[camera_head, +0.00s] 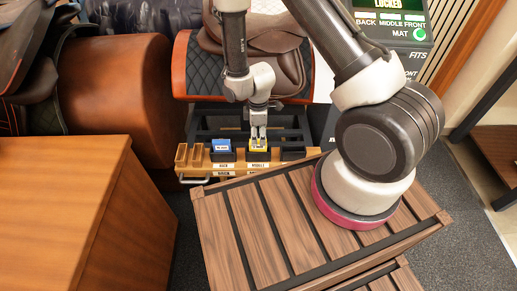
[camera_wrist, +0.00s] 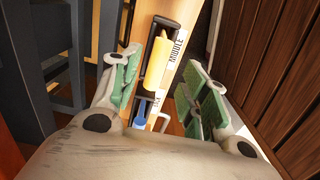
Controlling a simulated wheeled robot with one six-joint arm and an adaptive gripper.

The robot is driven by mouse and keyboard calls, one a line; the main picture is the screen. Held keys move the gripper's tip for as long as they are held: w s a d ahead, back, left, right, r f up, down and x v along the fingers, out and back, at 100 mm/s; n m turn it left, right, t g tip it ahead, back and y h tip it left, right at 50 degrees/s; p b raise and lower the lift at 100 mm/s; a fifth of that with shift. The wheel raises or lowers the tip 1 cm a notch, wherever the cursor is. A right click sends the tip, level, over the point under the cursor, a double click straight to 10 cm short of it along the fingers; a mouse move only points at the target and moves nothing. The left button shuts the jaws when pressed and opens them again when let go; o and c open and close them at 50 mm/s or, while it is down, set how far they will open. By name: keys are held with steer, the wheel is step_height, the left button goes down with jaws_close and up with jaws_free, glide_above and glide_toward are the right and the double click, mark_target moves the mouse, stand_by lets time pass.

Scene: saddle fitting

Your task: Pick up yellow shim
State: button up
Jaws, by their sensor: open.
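The yellow shim (camera_head: 258,149) stands in a dark slot of the wooden holder (camera_head: 229,166), above a label that reads MIDDLE. In the wrist view the yellow shim (camera_wrist: 158,58) shows between my two green-padded fingers. My gripper (camera_head: 258,134) points down over it in the head view. My gripper (camera_wrist: 160,82) is open, with a finger on each side of the shim and visible gaps. I cannot tell how far down the fingers reach along it.
A blue shim (camera_head: 221,146) sits in the slot to the left, and it also shows in the wrist view (camera_wrist: 140,110). A slot (camera_head: 293,153) to the right looks dark. A slatted wooden crate (camera_head: 262,225) stands in front, and a saddle (camera_head: 262,45) on a stand is behind.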

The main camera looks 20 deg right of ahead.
mark_target(258, 149)
steer(key=f, duration=0.4)
steer(key=shift+w+f, duration=0.1)
steer(key=shift+w, duration=0.1)
jaws_close()
